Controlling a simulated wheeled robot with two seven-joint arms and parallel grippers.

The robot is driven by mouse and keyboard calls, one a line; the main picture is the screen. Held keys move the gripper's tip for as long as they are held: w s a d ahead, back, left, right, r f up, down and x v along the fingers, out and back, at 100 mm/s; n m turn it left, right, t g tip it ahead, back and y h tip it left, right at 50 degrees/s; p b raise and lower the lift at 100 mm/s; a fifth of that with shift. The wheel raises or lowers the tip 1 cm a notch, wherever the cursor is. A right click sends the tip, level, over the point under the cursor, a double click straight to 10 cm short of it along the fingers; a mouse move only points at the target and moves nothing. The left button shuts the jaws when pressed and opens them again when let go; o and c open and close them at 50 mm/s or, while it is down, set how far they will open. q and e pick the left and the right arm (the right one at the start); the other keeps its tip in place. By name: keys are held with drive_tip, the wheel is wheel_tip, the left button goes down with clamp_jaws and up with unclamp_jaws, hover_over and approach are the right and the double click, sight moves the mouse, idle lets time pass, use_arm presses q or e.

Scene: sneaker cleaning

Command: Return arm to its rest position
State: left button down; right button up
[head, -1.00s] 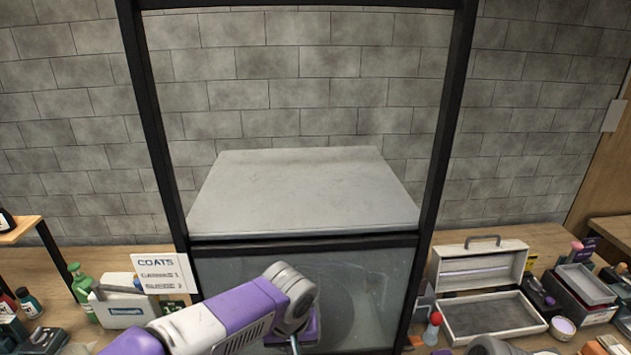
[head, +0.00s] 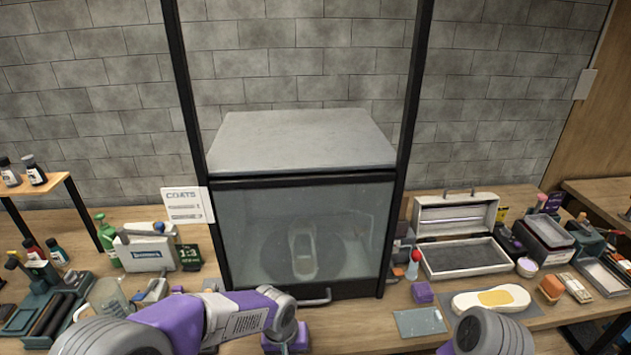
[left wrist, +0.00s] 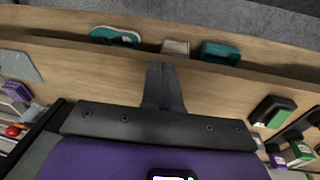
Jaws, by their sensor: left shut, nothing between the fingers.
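My left arm (head: 225,318) reaches in from the lower left of the head view, and its wrist is in front of the booth. The left gripper shows in the left wrist view (left wrist: 163,72), with its dark fingers shut together and empty over the wooden bench. Part of my right arm (head: 490,335) shows at the lower right of the head view; its gripper is out of frame. The grey-topped booth (head: 300,140) has its glass front closed, with a handle (head: 315,298) at its lower edge. A shoe (head: 303,250) shows dimly behind the glass.
A coats card (head: 187,206) stands left of the booth. An open grey case (head: 465,258), a purple block (head: 422,292) and a white-and-yellow sole-shaped piece (head: 490,299) are on the right. Bottles and tools crowd the left bench (head: 90,225).

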use_arm(q)
drive_tip(key=s+a+f+n+h, duration=0.1)
drive_tip(key=s+a+f, duration=0.1)
drive_tip(key=s+f, duration=0.6)
drive_tip(key=s+a+f+n+h, duration=0.1)
drive_tip(key=s+a+f, duration=0.1)
drive_tip(key=s+f, duration=0.6)
wheel_tip(320, 180, down, 7)
drive_tip(key=shift+a+f+h, duration=0.15)
drive_tip(key=shift+a+h, duration=0.1)
drive_tip(key=shift+h, duration=0.05)
